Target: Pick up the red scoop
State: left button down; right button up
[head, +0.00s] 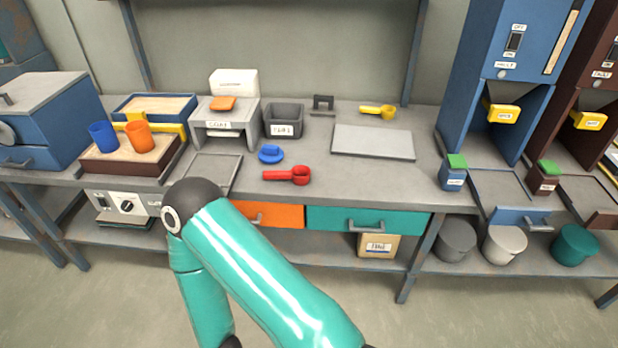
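The red scoop (298,175) lies on the grey bench near its front edge, above the gap between the orange and teal drawers. Its handle points left and its round cup is at the right. Nothing touches it. One of my teal arms rises from the bottom of the head view and bends at a dark elbow, left of and nearer than the scoop. Neither gripper shows in this view, so I cannot tell what they hold.
A dark labelled bin (284,121) stands at the back. The bench right of the red scoop is clear.

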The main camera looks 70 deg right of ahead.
aim_at(299, 174)
jog(key=u, duration=1.8)
jog(key=i, duration=0.1)
jog(key=z, duration=3.3)
jog(key=i, duration=0.7)
jog(key=z, duration=0.05)
